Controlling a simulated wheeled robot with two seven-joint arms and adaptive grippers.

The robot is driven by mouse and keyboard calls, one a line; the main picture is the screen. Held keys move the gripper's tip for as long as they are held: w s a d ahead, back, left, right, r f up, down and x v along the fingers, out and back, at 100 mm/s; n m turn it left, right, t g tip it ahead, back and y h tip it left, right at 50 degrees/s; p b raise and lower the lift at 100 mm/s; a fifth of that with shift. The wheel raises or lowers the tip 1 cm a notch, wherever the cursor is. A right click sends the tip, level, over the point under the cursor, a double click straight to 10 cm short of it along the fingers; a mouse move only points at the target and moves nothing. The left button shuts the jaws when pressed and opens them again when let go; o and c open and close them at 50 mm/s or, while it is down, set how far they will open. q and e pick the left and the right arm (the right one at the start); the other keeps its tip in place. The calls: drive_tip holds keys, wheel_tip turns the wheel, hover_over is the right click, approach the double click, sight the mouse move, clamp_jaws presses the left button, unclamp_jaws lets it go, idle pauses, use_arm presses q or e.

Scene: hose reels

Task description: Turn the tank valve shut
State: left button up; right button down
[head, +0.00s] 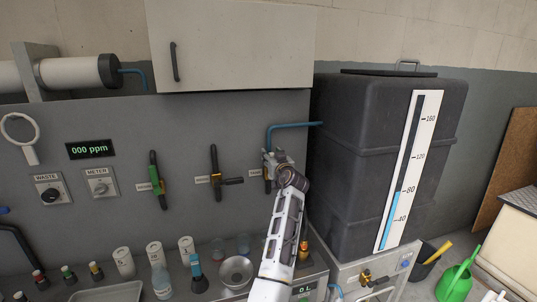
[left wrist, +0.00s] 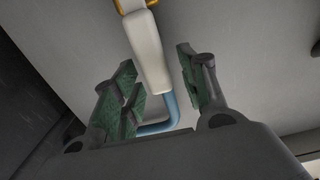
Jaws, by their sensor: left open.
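The tank valve is the rightmost of three on the grey wall panel, with a blue pipe (head: 292,125) running from it to the dark tank (head: 340,150). In the head view my left gripper (head: 275,160) is in front of it and hides most of it. In the left wrist view my left gripper (left wrist: 155,62) is open. A pale, long part (left wrist: 148,48), seemingly the valve's handle, lies between its green-padded fingers with gaps on both sides. A yellow-orange piece (left wrist: 130,5) is at its far end. The blue pipe bend (left wrist: 165,115) is behind. My right gripper is not in view.
A green-and-black valve (head: 154,180) and a black-handled valve (head: 216,178) are on the panel to the left. A cabinet (head: 230,45) hangs above. Cups and a metal bowl (head: 236,271) stand on the counter below. The tank's scale (head: 408,170) shows blue to about 80.

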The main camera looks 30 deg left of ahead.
use_arm(q)
drive_tip(key=shift+w+a, duration=0.2)
drive_tip(key=shift+r, duration=0.1)
clamp_jaws()
idle(0.4)
